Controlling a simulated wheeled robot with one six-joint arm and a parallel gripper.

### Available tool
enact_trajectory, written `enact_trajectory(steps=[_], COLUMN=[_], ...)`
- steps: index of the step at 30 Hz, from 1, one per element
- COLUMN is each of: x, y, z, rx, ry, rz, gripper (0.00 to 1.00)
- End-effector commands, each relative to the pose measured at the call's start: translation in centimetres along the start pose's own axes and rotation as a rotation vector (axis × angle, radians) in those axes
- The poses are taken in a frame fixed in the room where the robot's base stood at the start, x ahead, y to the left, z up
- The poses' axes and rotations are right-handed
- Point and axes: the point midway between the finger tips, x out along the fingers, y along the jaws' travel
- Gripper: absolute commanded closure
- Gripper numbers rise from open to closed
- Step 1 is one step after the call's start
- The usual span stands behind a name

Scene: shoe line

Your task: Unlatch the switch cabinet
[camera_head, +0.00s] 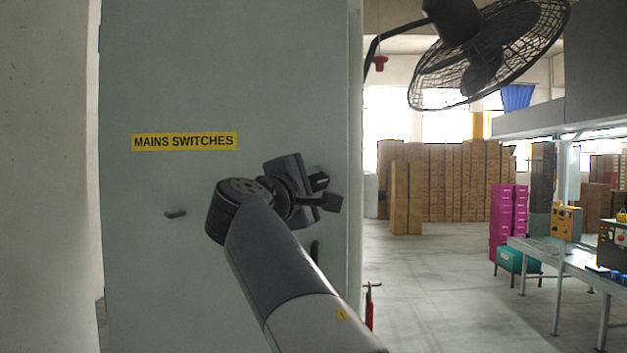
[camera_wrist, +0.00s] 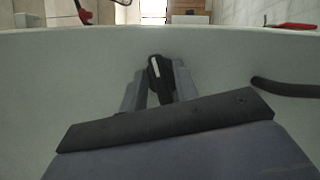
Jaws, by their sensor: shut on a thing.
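The switch cabinet (camera_head: 170,280) is a tall pale grey-green cabinet with a yellow MAINS SWITCHES label (camera_head: 184,141). Its door looks closed. In the wrist view a small black latch knob (camera_wrist: 156,72) with a white mark sits on the door between the two fingers of my gripper (camera_wrist: 159,82). The gripper is shut on this knob. In the head view my gripper (camera_head: 322,190) is at the door's right edge, and my arm and wrist hide much of the knob. A dark curved handle (camera_wrist: 285,88) is to the right of the fingers in the wrist view, apart from them.
A black fan (camera_head: 487,55) hangs at upper right. Stacked brown boxes (camera_head: 450,180), pink crates (camera_head: 507,215) and a metal bench (camera_head: 560,258) stand at right. The floor right of the cabinet is mostly clear.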

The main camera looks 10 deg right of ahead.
Motion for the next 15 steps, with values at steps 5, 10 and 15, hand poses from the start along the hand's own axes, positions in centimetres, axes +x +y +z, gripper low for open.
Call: enact_trajectory(steps=[5, 10, 15], x=[0.03, 0.03, 0.03], y=[0.16, 0.13, 0.03], z=[0.04, 0.06, 0.03], rx=[0.122, 0.208, 0.262], ry=[0.000, -0.001, -0.001], rz=[-0.051, -0.087, -0.110], gripper=[0.94, 0.94, 0.94])
